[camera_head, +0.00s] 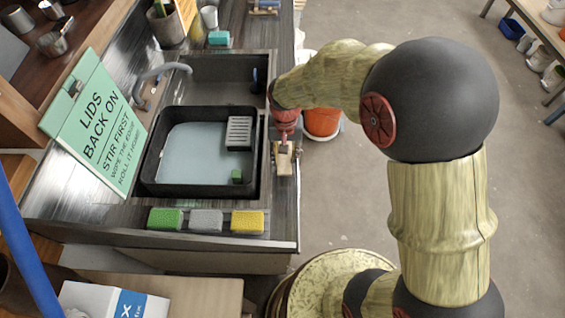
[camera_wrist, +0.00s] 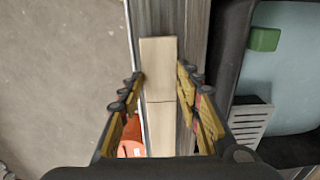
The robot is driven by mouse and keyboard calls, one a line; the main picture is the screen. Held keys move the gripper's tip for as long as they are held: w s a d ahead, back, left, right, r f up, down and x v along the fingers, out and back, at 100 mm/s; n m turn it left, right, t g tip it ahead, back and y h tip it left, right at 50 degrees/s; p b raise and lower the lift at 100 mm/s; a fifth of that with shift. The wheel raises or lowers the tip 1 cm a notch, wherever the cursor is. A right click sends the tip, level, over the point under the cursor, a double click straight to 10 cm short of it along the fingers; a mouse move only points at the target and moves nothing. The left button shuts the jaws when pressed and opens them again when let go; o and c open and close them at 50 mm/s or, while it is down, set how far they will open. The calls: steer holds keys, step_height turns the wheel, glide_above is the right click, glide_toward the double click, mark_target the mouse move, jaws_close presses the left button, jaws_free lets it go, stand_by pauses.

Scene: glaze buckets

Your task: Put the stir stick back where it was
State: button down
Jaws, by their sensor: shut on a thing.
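The stir stick, a pale wooden bar, shows in the wrist view (camera_wrist: 159,60) running lengthwise between my fingers. A small pale part of it shows in the head view (camera_head: 284,164). My gripper (camera_head: 286,146) is shut on it, over the counter strip along the right side of the sink; the fingers also show in the wrist view (camera_wrist: 160,82). The orange bucket (camera_head: 322,121) stands on the floor beside the counter, partly behind my arm. Its edge shows in the wrist view (camera_wrist: 131,141).
The dark sink (camera_head: 150,165) holds pale water, a grey slotted tray (camera_head: 239,133) and a green block. Green, grey and yellow sponges (camera_head: 247,221) line the front ledge. A green sign (camera_head: 95,125) leans at left. Open floor (camera_head: 345,210) lies right of the counter.

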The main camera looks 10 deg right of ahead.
mark_target(282, 160)
steer(key=shift+a+f, duration=0.25)
steer(key=shift+f, duration=0.1)
step_height(282, 160, down, 3)
steer(key=shift+a+f+b, duration=0.1)
steer(key=shift+b, duration=0.4)
steer(key=c, duration=1.3)
jaws_free()
steer(key=shift+o, duration=0.2)
